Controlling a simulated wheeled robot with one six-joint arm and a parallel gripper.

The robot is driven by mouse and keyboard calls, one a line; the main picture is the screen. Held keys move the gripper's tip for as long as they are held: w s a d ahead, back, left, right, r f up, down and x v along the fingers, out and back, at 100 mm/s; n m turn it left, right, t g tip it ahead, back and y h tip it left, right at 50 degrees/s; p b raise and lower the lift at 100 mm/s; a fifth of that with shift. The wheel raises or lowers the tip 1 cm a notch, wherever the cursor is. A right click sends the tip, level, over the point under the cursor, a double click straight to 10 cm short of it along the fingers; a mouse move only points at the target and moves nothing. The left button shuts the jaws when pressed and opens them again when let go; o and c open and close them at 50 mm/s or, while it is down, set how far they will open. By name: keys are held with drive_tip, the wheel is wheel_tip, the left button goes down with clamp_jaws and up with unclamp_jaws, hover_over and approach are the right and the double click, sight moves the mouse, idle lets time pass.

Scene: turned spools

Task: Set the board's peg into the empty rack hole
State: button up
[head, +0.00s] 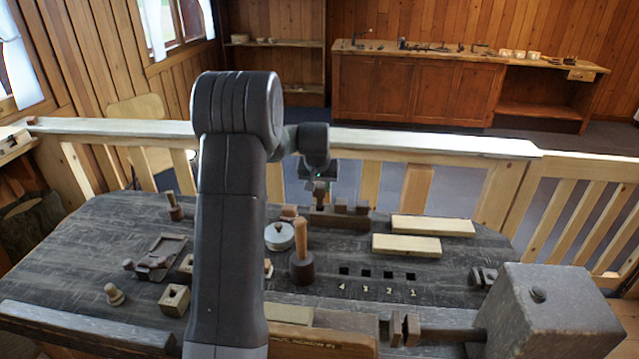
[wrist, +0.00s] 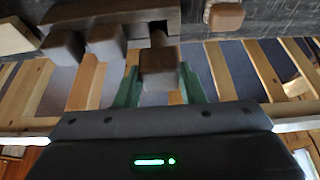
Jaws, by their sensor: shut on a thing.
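My gripper (head: 319,180) is shut on a brown square-headed peg (head: 319,189) above the left part of the dark wooden rack (head: 340,221). In the wrist view the green fingers (wrist: 160,88) flank the peg's head (wrist: 159,66). Its narrower shank points at a dark hole near one end of the rack (wrist: 90,17). I cannot tell whether the shank tip is inside the hole. Two similar pegs, one (wrist: 105,41) beside the held peg and one (wrist: 63,47) further along, stand in the rack. Which item is the board is unclear.
A small brown block (wrist: 226,17) lies beside the rack. A round lidded pot (head: 279,237) and a mallet (head: 302,265) stand in front. Two pale planks (head: 408,246) lie to the right. A pale railing (head: 440,146) runs behind the bench.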

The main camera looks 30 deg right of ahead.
sight(319, 197)
drive_tip(key=shift+f+b, duration=1.25)
drive_tip(key=shift+f, duration=0.95)
drive_tip(key=shift+f, duration=0.3)
drive_tip(key=o, duration=1.4)
drive_tip(key=shift+o, duration=0.2)
drive_tip(key=shift+d+r+p, duration=0.1)
drive_tip(key=shift+r+p, duration=1.05)
drive_tip(key=shift+r, duration=1.1)
drive_tip(key=shift+r+p, duration=1.05)
drive_tip(key=shift+r, duration=0.75)
